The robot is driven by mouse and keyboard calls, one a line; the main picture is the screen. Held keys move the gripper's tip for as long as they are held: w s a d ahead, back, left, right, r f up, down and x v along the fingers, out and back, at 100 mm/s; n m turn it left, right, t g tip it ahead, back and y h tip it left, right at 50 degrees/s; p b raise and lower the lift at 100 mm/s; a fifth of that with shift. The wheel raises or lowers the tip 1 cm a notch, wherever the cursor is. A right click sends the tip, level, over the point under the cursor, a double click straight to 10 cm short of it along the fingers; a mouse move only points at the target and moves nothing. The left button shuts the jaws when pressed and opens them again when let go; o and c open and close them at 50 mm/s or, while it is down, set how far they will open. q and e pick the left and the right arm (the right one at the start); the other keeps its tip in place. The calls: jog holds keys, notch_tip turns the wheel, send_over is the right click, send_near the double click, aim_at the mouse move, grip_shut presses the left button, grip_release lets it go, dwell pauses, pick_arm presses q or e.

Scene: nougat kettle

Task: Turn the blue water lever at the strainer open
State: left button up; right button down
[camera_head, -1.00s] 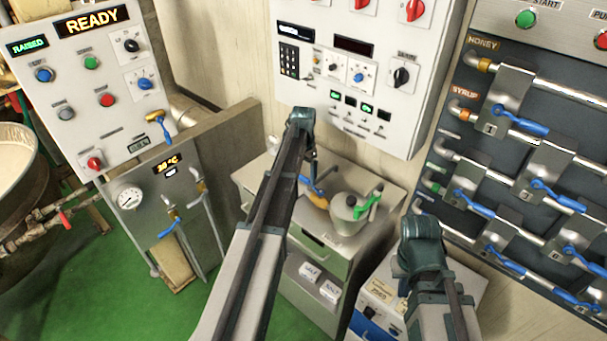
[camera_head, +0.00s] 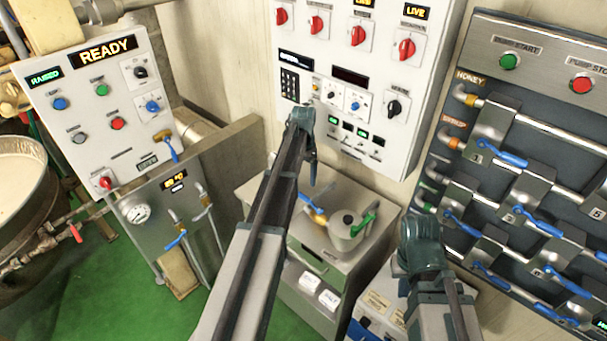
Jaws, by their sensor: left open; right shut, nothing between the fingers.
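Several blue levers sit on silver pipes on the dark panel at the right, among them an upper one (camera_head: 500,153), a middle one (camera_head: 533,222) and a lower one (camera_head: 568,282). I cannot tell which is the water lever, and I cannot make out a strainer. Another blue lever (camera_head: 176,241) hangs on pipes below the left control box. My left gripper (camera_head: 312,168) is open in front of the wall, mostly hidden behind its wrist. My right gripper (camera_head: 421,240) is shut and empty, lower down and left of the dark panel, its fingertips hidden. Both grippers are apart from the levers.
A grey control box (camera_head: 80,160) reading READY stands at the left, beside a large kettle (camera_head: 25,200). A switch cabinet (camera_head: 370,160) hangs at the back. The green floor (camera_head: 130,300) is clear at lower left.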

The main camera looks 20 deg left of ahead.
pick_arm(q)
notch_tip(320, 180, up, 4)
jog(key=p, duration=0.3)
jog(key=shift+r, duration=0.25)
pick_arm(e)
notch_tip(320, 180, up, 4)
jog(key=shift+r, duration=0.25)
